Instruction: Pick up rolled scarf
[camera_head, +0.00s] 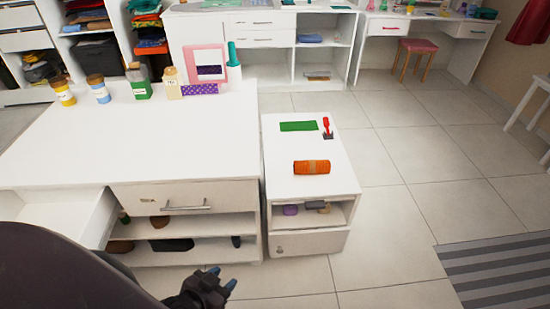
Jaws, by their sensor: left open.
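The rolled scarf looks to be the orange roll with a brown band around its middle (312,167). It lies on its side on top of the small white cabinet (285,190), near the front edge. My left gripper (222,283) is at the bottom of the head view, low over the floor in front of the larger white unit. It is open and empty, below and to the left of the roll and well apart from it. My right gripper is not in view.
A green flat item (298,126) and a red-handled object (326,128) lie behind the roll. The larger white unit (120,150) stands close at left, with several bottles (140,82) along its back edge. Tiled floor is free at right, up to a striped rug (500,275).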

